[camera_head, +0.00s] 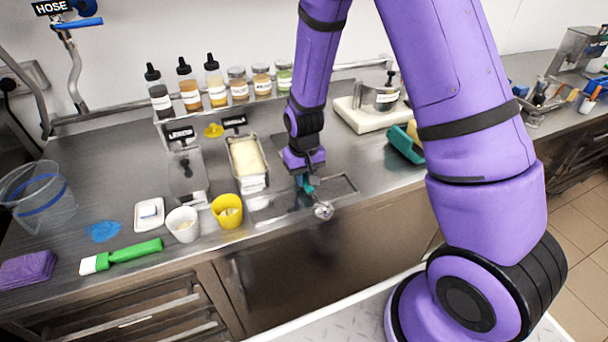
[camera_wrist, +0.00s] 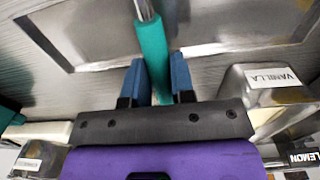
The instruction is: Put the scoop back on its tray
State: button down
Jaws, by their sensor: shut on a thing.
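My gripper (camera_head: 306,181) is shut on the teal handle of the scoop (camera_head: 323,210). The scoop's metal head points toward the counter's front edge. In the wrist view the teal handle (camera_wrist: 152,50) lies between the two blue fingers of my gripper (camera_wrist: 157,75); the scoop's head is out of that frame. The scoop is over or on a shallow rectangular metal recess (camera_head: 345,184) in the counter; whether it touches the metal I cannot tell. Which thing is the scoop's tray is unclear. A small white tray (camera_head: 140,225) stands at the left.
A metal tub of pale ice cream (camera_head: 238,145) stands just left of my gripper. A yellow cup (camera_head: 227,211) and a white cup (camera_head: 183,224) stand nearer the front edge. A teal container (camera_head: 400,145) and a white board (camera_head: 362,119) are to the right.

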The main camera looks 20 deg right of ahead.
jog(key=shift+f, duration=0.6)
jog(key=shift+f, duration=0.2)
jog(key=c, duration=1)
grip_release()
jog(key=shift+o, duration=0.2)
notch_tip(320, 180, up, 13)
notch_tip(320, 180, up, 16)
jog(key=t, duration=0.3)
send_over(305, 178)
jog(key=s+d, duration=0.4)
jog(key=s, duration=0.4)
jog(key=s+d+r+t, duration=0.1)
jog(key=s+r, duration=0.3)
jog(key=s, duration=0.3)
jog(key=s+d+r+t, duration=0.1)
jog(key=s+r, duration=0.3)
jog(key=s, duration=0.4)
jog(key=shift+s+d+r, duration=0.2)
jog(key=shift+d+r, duration=0.15)
